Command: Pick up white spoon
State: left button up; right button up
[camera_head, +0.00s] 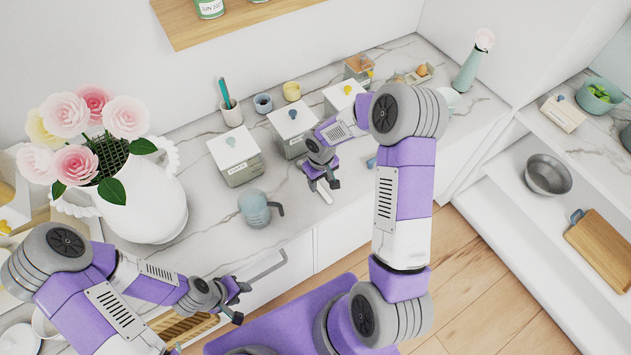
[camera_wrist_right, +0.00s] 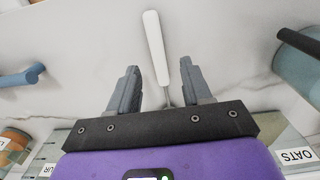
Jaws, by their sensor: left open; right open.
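The white spoon (camera_wrist_right: 154,50) lies on the marble counter in the right wrist view, its white handle pointing away from the gripper. Its thin metal neck runs back between the fingers, and its far end is hidden behind the gripper body. In the head view the white handle (camera_head: 325,193) shows just below my right gripper (camera_head: 322,183). My right gripper (camera_wrist_right: 157,92) is open, with one finger on each side of the spoon's neck; I cannot tell whether they touch it. My left gripper (camera_head: 239,300) is open and empty, low at the left in front of the counter.
A blue-grey mug (camera_head: 256,208) stands left of my right gripper. Lidded canisters (camera_head: 236,158) stand behind it along the counter. A white vase of flowers (camera_head: 145,205) fills the left. A bowl (camera_head: 548,175) and wooden board (camera_head: 603,248) sit on right-hand shelves.

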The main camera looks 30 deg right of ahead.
aim_at(321, 188)
notch_tip(321, 188, down, 3)
jog(key=shift+d+f, duration=0.15)
jog(key=shift+f, duration=0.05)
grip_shut()
dwell(0.3)
